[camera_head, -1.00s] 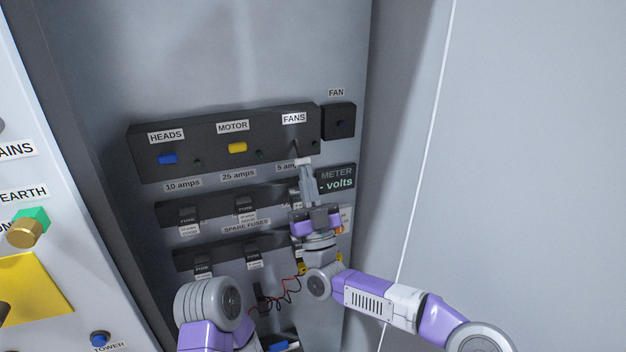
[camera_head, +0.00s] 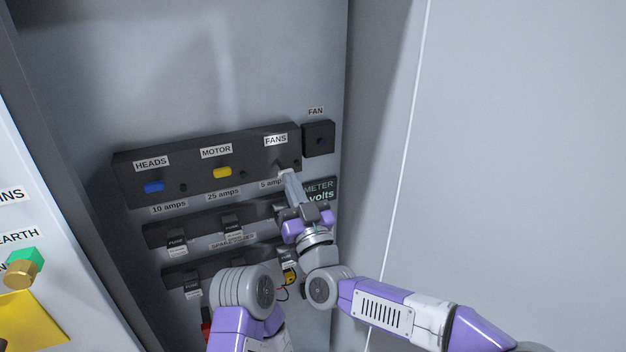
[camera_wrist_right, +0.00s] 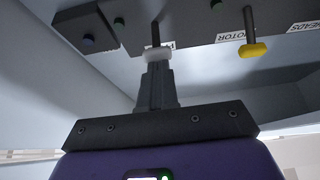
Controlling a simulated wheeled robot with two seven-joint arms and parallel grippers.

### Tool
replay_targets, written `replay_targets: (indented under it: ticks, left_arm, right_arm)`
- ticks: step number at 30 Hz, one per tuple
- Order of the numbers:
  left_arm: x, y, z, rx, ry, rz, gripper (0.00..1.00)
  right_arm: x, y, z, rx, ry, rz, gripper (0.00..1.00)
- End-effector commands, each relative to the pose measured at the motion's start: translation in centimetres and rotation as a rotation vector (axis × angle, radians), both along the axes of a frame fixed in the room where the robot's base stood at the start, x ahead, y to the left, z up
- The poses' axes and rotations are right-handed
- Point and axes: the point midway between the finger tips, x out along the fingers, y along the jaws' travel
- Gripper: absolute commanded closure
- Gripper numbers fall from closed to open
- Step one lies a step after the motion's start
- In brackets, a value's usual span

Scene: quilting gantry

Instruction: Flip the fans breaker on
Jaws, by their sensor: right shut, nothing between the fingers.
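The breaker box (camera_head: 128,190) carries the labels HEADS, MOTOR and FANS. The fans breaker (camera_wrist_right: 156,34) is a dark stem with a whitish knob (camera_wrist_right: 158,54) in the right wrist view. In the head view the knob (camera_head: 284,174) shows small below the FANS label (camera_head: 276,140). My right gripper (camera_head: 287,180) is shut and empty, coming from below. In the right wrist view its fingertips (camera_wrist_right: 157,66) are right at the knob's underside; I cannot tell if they touch. My left gripper is out of view.
The blue heads lever (camera_head: 154,187) and yellow motor lever (camera_head: 222,173) are to the left. The fan box (camera_head: 318,140) is at the upper right. Fuse rows (camera_head: 205,236) and a volts meter (camera_head: 322,189) lie below. A cabinet wall (camera_head: 500,150) stands on the right.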

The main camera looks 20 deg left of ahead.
Motion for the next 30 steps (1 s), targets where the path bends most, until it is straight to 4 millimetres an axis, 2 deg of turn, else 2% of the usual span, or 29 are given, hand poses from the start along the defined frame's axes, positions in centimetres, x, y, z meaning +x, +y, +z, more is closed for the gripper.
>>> replay_targets:
  ticks: [1,3,19,21,30]
  left_arm:
    - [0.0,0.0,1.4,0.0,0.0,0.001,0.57]
    - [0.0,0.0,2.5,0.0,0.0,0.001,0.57]
    - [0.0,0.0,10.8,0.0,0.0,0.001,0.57]
    - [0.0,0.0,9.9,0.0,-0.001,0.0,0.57]
    - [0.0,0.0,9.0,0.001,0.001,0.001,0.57]
  right_arm:
    - [-0.3,0.2,1.2,-0.03,0.022,0.006,1.0]
    - [-0.4,0.3,1.7,-0.068,0.056,0.008,1.0]
    - [0.0,0.5,4.3,-0.291,0.264,0.007,1.0]
    - [0.1,0.5,3.5,-0.286,0.261,0.006,1.0]
    - [-0.3,0.0,3.1,-0.285,0.257,0.008,1.0]
